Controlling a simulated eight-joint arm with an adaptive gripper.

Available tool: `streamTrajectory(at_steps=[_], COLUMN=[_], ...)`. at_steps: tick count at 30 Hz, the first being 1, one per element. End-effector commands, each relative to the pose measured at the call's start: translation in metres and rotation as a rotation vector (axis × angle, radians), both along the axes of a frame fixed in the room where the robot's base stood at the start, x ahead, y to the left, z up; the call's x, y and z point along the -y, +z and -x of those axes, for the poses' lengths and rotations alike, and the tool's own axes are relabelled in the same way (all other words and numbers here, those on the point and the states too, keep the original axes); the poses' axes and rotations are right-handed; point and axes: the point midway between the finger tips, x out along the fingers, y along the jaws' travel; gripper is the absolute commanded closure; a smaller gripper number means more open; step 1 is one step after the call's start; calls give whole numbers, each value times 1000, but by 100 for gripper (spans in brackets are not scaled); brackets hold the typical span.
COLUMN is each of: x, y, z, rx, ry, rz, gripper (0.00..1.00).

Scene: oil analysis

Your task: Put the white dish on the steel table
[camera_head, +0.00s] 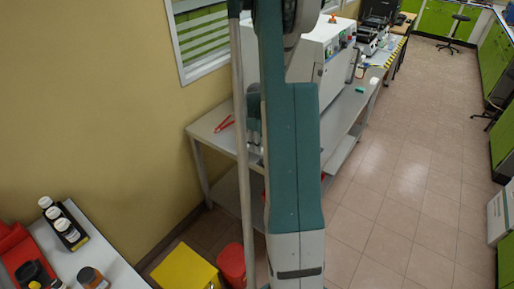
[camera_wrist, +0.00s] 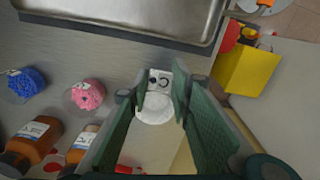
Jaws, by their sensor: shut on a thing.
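The white dish (camera_wrist: 154,109) shows in the wrist view as a pale round shape between the tips of my green fingers. My gripper (camera_wrist: 152,92) is shut on it. In the head view my own arm stands in the middle, and both the dish and my gripper are hidden. A grey table with metal legs (camera_head: 205,131), which looks like the steel table, stands against the wall behind my arm. A wide steel tray (camera_wrist: 125,27) fills the top of the wrist view, apart from the dish.
A small device with a knob (camera_wrist: 160,77) shows just beyond my fingertips. Blue (camera_wrist: 25,83) and pink (camera_wrist: 88,94) samples and brown bottles (camera_wrist: 35,139) lie at left. A yellow bin (camera_head: 185,269) and a red bin (camera_head: 232,264) stand on the floor. Red tongs (camera_head: 224,123) lie on the grey table.

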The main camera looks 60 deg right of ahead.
Motion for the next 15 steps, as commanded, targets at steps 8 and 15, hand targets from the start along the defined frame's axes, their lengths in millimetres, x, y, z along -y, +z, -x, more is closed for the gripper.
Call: streamTrajectory(at_steps=[8,15], x=[0,0], y=[-6,-9], z=[0,0], rx=[0,0], ry=[0,0], rz=[0,0], gripper=[90,90])
